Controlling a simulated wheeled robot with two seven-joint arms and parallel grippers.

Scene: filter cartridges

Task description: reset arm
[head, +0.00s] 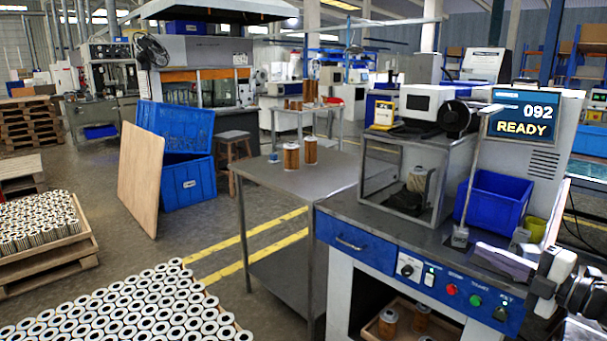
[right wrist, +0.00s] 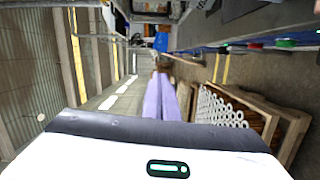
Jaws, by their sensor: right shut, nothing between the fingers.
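My right gripper (head: 484,250) reaches in from the right edge of the head view, over the front right part of the workbench (head: 345,208). In the right wrist view its pale purple fingers (right wrist: 161,76) lie side by side, shut and empty. A filter cartridge (head: 418,180) stands inside the open-fronted metal test station on the bench, well left of my right gripper. Two orange-brown cartridges, one of them here (head: 291,158), stand on the grey side table (head: 270,178). My left gripper is not in view.
A blue bin (head: 495,200) sits on the bench behind my right gripper, beside a post. A screen (head: 522,115) reads 092 READY. Buttons line the bench's blue front panel (head: 450,283). White-topped cartridges (head: 120,310) fill the lower left. The bench's front left top is clear.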

